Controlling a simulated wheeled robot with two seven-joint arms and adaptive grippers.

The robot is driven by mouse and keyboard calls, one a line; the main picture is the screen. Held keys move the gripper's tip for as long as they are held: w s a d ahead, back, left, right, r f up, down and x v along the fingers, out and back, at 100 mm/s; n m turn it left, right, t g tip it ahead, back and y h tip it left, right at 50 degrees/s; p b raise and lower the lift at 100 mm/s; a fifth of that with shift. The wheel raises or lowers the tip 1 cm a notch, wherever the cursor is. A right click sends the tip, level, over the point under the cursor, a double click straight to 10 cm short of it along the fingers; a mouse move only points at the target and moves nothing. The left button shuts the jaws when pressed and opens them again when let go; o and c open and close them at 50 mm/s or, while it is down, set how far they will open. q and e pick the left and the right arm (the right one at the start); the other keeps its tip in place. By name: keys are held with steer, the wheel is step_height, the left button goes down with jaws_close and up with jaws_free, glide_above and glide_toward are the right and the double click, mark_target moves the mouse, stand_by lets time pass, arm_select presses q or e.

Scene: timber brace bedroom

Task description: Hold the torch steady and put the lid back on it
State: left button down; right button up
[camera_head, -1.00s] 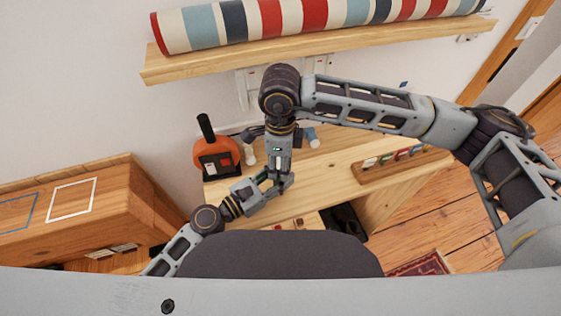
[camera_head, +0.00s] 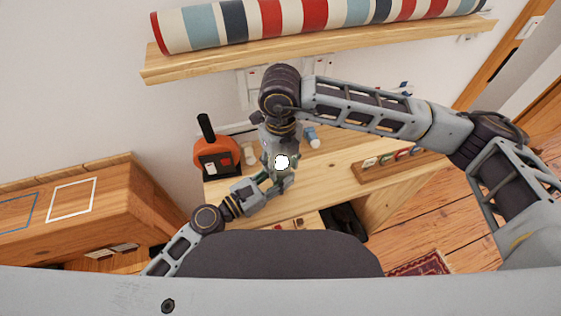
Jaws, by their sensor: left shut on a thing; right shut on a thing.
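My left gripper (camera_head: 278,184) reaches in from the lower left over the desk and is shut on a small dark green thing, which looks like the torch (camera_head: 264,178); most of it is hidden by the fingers. My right gripper (camera_head: 279,172) comes down from above and is shut right at the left gripper. What it holds is hidden, so I cannot make out the lid. A bright white spot (camera_head: 282,161) covers part of the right gripper. I cannot tell whether the torch and lid touch.
On the wooden desk (camera_head: 335,165), an orange device with a black handle (camera_head: 214,157) stands at the left. A small white-and-blue bottle (camera_head: 312,138) stands behind the grippers. A wooden tray (camera_head: 385,166) lies right. A shelf (camera_head: 330,46) with a striped roll (camera_head: 310,15) hangs above.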

steer(key=m, duration=0.3)
steer(key=o, duration=1.2)
steer(key=shift+r, duration=0.1)
steer(key=shift+r, duration=3.65)
arm_select(q)
steer(key=c, duration=0.9)
jaws_free()
